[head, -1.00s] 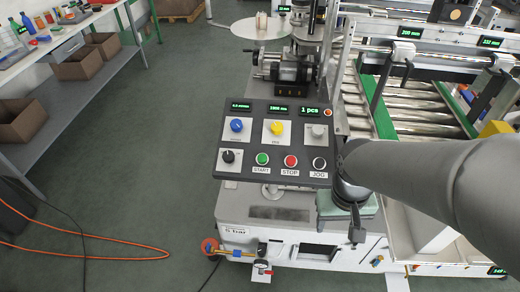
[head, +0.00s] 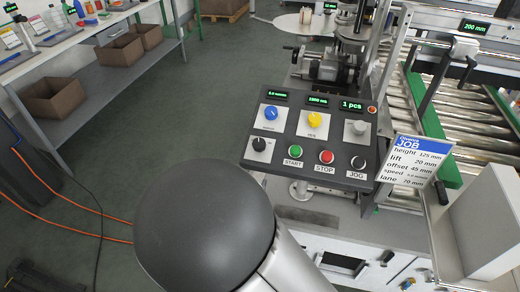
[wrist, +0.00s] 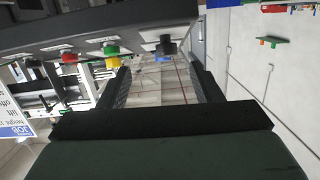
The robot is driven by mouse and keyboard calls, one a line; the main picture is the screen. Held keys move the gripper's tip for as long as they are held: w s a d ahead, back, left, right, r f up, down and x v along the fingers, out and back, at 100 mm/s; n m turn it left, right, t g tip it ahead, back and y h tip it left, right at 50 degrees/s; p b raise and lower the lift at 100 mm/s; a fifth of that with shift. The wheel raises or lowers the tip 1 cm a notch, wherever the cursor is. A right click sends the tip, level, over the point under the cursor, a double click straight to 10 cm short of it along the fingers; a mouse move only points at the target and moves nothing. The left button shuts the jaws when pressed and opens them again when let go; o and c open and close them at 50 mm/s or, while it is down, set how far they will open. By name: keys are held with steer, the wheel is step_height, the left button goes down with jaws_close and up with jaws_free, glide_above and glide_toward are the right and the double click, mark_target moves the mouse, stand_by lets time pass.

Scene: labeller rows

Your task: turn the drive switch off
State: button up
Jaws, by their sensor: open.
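The control panel (head: 330,128) is dark and slanted, with knobs above a row of buttons. The drive switch appears to be the black knob (head: 260,144) at its lower left; its label is too small to read. In the wrist view the black knob (wrist: 165,47) shows at upper centre, ahead of my gripper (wrist: 160,84) and roughly between the finger directions. The fingers are open and empty, apart from the knob. My gripper is not visible in the head view.
On the panel are a blue knob (head: 271,113), yellow knob (head: 314,119), grey knob (head: 360,128), green START button (head: 295,151), red STOP button (head: 326,157) and black JOG button (head: 357,163). A job card (head: 419,163) stands at right.

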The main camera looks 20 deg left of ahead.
mark_target(257, 150)
steer(key=shift+t, duration=0.9)
steer(key=w+p, duration=0.1)
steer(key=w, duration=0.4)
steer(key=w+a, duration=0.1)
steer(key=w, duration=0.4)
steer(key=w+p, duration=0.1)
steer(key=w, duration=0.4)
steer(key=shift+w+a+r+p, duration=0.15)
steer(key=shift+a+r+p, duration=0.1)
steer(key=shift+a+p, duration=0.1)
steer(key=c, duration=1)
